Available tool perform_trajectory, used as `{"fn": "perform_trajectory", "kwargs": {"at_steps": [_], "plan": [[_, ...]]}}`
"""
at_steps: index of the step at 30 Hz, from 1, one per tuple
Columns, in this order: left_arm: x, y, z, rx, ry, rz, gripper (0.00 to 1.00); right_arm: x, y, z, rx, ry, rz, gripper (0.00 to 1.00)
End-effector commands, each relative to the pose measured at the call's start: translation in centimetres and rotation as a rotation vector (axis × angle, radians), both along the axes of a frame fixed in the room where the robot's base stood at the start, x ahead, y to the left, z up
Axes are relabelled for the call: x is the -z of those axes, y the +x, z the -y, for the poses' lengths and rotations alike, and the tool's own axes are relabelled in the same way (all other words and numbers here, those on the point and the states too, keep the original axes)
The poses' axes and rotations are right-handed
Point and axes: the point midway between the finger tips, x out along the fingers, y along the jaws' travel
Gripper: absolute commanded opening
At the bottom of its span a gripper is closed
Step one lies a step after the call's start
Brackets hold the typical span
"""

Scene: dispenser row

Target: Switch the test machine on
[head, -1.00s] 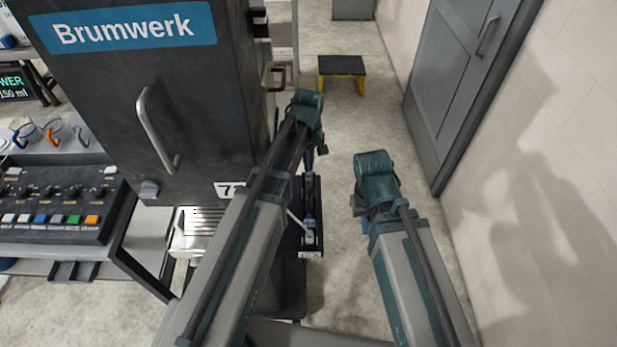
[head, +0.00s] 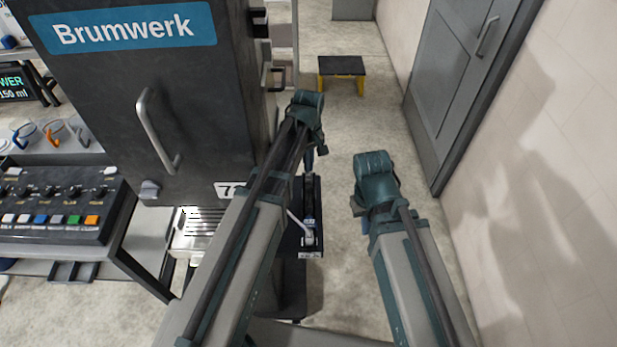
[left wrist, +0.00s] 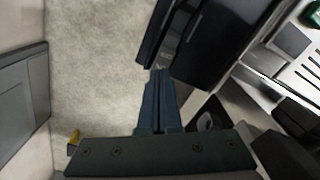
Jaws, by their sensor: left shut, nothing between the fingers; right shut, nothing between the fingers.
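The tall dark machine (head: 190,100) with a blue "Brumwerk" sign stands at the left of the head view. Which machine is the test machine cannot be told from a label, and no power switch is clearly visible. My left gripper (head: 309,160) is to the right of the dark machine, partly hidden by its own arm. In the left wrist view its blue fingers (left wrist: 158,100) are shut and empty, beside a dark box-like part (left wrist: 210,40).
A narrow black unit (head: 310,215) with a pale lever stands beside the left arm. A control panel (head: 55,205) with knobs and coloured buttons is at the left. A black-and-yellow step stool (head: 342,67) is behind. A grey door (head: 455,80) and wall bound the right.

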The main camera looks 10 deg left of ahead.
Motion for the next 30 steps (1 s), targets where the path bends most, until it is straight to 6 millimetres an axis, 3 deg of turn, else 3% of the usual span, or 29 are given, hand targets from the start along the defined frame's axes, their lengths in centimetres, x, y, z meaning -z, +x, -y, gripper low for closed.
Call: {"fn": "perform_trajectory", "kwargs": {"at_steps": [30], "plan": [[0.76, 0.00, 0.00, 0.000, 0.000, 0.000, 0.00, 0.76, 0.00, 0.00, 0.000, 0.000, 0.000, 0.00]]}}
